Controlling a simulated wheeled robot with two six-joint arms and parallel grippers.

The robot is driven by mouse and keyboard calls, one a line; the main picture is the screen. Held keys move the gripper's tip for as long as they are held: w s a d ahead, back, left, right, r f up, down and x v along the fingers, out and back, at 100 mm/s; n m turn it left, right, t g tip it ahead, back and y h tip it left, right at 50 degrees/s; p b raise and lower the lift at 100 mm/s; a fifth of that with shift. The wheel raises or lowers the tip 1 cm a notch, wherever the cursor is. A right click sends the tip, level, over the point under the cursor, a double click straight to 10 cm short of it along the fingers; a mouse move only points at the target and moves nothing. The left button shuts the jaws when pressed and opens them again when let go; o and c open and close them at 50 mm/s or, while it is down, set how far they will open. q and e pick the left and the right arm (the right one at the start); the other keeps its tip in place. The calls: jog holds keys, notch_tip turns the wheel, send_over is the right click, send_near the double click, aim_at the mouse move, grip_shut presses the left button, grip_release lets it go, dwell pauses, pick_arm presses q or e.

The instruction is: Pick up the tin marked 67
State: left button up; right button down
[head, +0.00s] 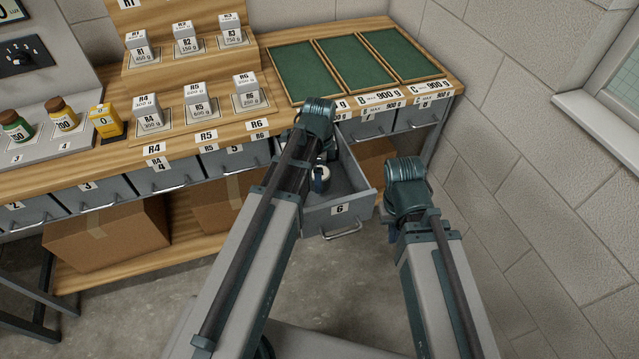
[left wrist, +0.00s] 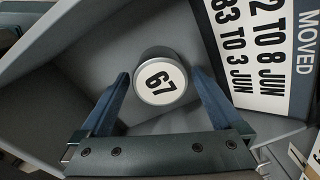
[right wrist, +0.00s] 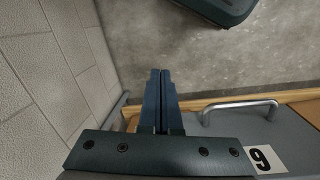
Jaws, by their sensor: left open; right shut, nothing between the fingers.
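The tin marked 67 (left wrist: 160,82) is a small round grey tin with a white top label. It stands in the open drawer 6 (head: 339,210). In the left wrist view my open left gripper (left wrist: 159,76) has one finger on each side of the tin; I cannot tell whether they touch it. In the head view my left arm hides most of this gripper and part of the drawer's inside. My right gripper (right wrist: 161,72) is shut and empty, out to the right of the drawer, above the floor.
A printed card (left wrist: 262,50) with dates lies beside the tin. The bench (head: 290,110) carries weight blocks, bottles and green trays (head: 345,65). Cardboard boxes (head: 115,235) stand on the shelf below. A block wall (head: 530,130) rises at the right.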

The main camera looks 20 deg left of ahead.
pick_arm(q)
notch_tip(320, 180, down, 2)
jog(key=shift+f+b, duration=0.2)
jog(key=shift+b, duration=0.45)
jog(key=shift+r, duration=0.1)
pick_arm(e)
notch_tip(320, 180, down, 2)
jog(key=shift+f, duration=0.1)
pick_arm(q)
jog(key=c, duration=1.3)
